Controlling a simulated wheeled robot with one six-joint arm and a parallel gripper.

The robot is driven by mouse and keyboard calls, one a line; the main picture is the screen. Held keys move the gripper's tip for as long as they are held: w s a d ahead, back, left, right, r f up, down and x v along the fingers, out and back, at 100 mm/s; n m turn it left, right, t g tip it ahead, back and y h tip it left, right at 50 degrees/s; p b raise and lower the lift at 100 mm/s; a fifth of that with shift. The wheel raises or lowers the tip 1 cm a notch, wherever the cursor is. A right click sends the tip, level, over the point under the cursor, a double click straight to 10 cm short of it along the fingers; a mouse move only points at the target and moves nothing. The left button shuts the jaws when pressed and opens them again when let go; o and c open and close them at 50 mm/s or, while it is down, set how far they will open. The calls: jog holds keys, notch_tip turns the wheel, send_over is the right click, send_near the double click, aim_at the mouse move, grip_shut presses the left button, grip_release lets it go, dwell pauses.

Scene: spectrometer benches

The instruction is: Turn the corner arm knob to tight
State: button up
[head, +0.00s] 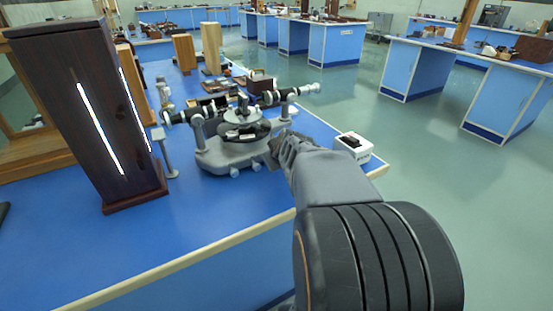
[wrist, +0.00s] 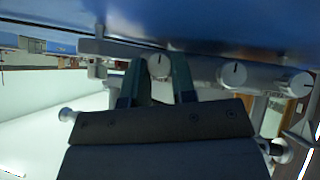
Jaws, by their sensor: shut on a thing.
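The spectrometer (head: 225,157) stands on the blue bench, with its telescope and collimator tubes on top. My gripper (head: 277,147) reaches its right side in the head view, where my wrist hides the contact. In the wrist view my gripper (wrist: 157,72) has one finger on each side of a pale round knob (wrist: 158,66) with a dark pointer line, and is shut on it. A second knob (wrist: 232,73) and a third knob (wrist: 300,84), each with a dark pointer line, sit to the right along the grey base. I cannot read any tight marking.
A tall dark wooden lamp housing (head: 92,115) with glowing slits stands left of the spectrometer. A small white box (head: 353,147) is at the bench's right edge. The front of the blue bench top (head: 190,215) is clear. Other benches stand behind.

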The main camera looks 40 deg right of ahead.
jog(key=shift+f+b, duration=0.15)
jog(key=shift+b, duration=0.25)
jog(key=y+b, duration=0.1)
jog(key=m+b, duration=0.1)
jog(key=b, duration=0.1)
jog(key=shift+d+f+y, duration=0.15)
jog(key=shift+d+y, duration=0.05)
jog(key=shift+y, duration=0.2)
jog(key=y+b, duration=0.1)
jog(key=m+y+b, duration=0.1)
jog(key=b, duration=0.1)
jog(key=shift+d+t+y, duration=0.2)
jog(key=shift+t+y, duration=0.1)
jog(key=shift+y, duration=0.1)
jog(key=m+y+b, duration=0.1)
jog(key=m+y, duration=0.1)
jog(key=y, duration=0.1)
jog(key=shift+d+t+y+b, duration=0.2)
jog(key=shift+t+y+b, duration=0.1)
jog(key=shift+t+b, duration=0.1)
jog(key=shift+s+d+m+t+y, duration=0.15)
jog(key=shift+m+t+y, duration=0.55)
jog(key=shift+m+y, duration=0.65)
jog(key=o, duration=0.9)
